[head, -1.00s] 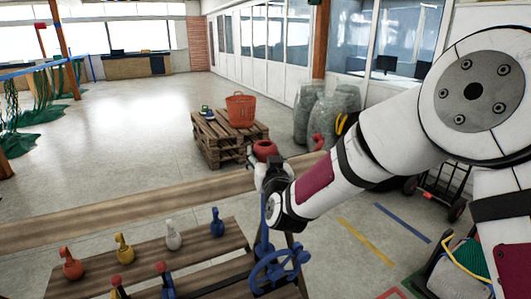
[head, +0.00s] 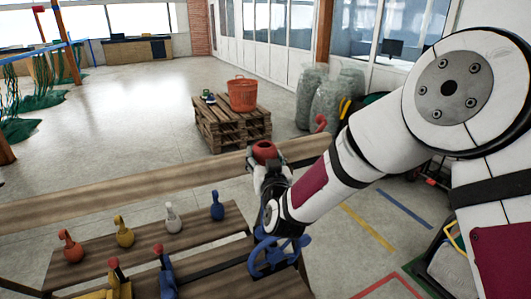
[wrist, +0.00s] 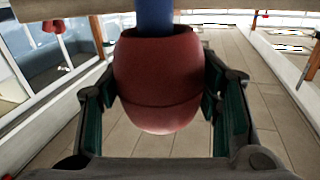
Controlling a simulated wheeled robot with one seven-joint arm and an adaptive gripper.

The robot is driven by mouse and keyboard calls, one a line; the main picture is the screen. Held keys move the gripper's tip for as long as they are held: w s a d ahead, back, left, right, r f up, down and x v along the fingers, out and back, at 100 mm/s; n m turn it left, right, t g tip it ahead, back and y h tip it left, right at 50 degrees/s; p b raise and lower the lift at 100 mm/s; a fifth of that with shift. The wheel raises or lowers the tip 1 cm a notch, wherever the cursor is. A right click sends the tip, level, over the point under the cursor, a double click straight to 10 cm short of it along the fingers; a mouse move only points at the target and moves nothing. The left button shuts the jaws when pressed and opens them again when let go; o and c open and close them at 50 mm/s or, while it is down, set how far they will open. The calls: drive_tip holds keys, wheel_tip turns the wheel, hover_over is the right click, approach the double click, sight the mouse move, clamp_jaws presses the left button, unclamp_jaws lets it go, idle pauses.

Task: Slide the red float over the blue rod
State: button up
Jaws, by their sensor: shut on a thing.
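The red float (head: 264,152) is a rounded, barrel-like piece with a dark opening at its top in the head view. My gripper (head: 269,172) is shut on it, with a finger pressed on each side; the wrist view shows the float (wrist: 158,80) filling the gap between the fingers. The blue rod (wrist: 153,18) shows above the float in the wrist view and meets its upper edge. I cannot tell whether the rod is inside the float or behind it. In the head view the rod is not clearly visible near the float.
A long wooden beam (head: 130,202) runs just behind my gripper. A blue handwheel (head: 275,257) is below my gripper. A pallet stack (head: 232,130) with an orange basket (head: 242,95) stands beyond.

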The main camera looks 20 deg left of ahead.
drive_tip(key=shift+f+b, duration=0.45)
drive_tip(key=shift+f, duration=0.9)
drive_tip(key=o, duration=1.2)
drive_tip(key=shift+o, duration=0.2)
drive_tip(key=v, duration=1.2)
